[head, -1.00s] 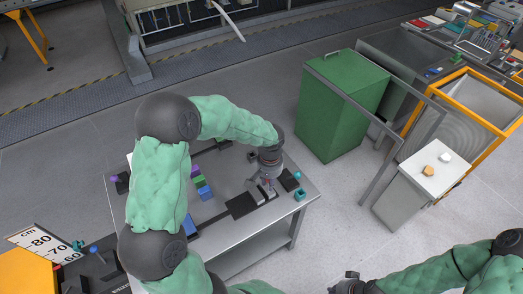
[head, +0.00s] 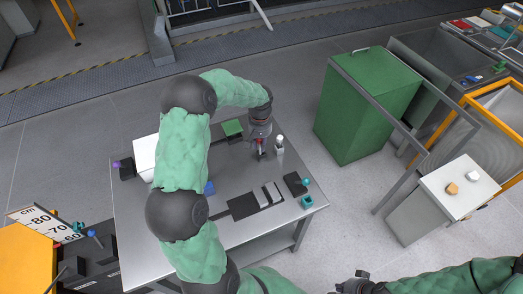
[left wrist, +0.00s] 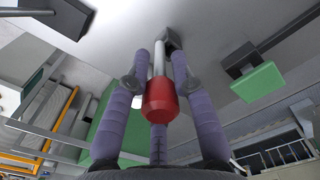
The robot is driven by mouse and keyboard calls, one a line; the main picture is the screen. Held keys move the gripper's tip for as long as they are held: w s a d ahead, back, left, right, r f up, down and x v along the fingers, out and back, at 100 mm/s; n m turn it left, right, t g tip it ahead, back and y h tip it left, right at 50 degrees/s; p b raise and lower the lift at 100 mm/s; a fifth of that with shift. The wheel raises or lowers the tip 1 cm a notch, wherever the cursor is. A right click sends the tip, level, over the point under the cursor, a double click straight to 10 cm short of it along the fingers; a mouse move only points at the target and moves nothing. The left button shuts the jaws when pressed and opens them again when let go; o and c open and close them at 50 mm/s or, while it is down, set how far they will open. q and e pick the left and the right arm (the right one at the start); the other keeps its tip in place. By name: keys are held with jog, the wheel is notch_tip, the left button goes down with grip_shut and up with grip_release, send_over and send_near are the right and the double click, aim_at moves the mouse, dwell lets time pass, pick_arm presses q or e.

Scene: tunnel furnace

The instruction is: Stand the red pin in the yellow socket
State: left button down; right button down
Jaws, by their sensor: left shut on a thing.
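My left gripper (head: 260,152) is over the back part of the grey table. In the left wrist view its purple-grey fingers (left wrist: 165,100) are closed around the red pin (left wrist: 164,97), with the red end toward the camera. A pale shaft shows beyond the red part, toward a dark piece (left wrist: 172,40); whether they touch is unclear. The red pin is only a small red patch in the head view (head: 260,145). I cannot make out the yellow socket in either view. My right gripper (head: 353,283) is at the bottom edge, away from the table, its jaws unclear.
A white bottle-like thing (head: 279,149) stands just right of the left gripper. A green block on a dark base (head: 233,128) is behind left. A dark tray (head: 241,207), a teal piece (head: 307,202) and a blue piece (head: 209,188) are on the table (head: 225,235). A green bin (head: 362,110) stands right.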

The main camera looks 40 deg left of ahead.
pick_arm(q)
jog(key=w+f+b, duration=0.1)
jog(key=f, duration=0.2)
jog(key=w+a+f+b, duration=0.1)
jog(key=f+b, duration=0.1)
jog(key=w+a+f+b, duration=0.1)
jog(key=f+b, duration=0.1)
jog(key=f, duration=0.1)
jog(key=shift+w+a+f, duration=0.15)
jog(key=shift+w+f, duration=0.15)
jog(key=shift+f, duration=0.05)
jog(key=shift+r, duration=0.1)
jog(key=c, duration=1.1)
grip_release()
jog(key=shift+o, duration=0.2)
notch_tip(320, 180, up, 12)
jog(key=p, duration=0.4)
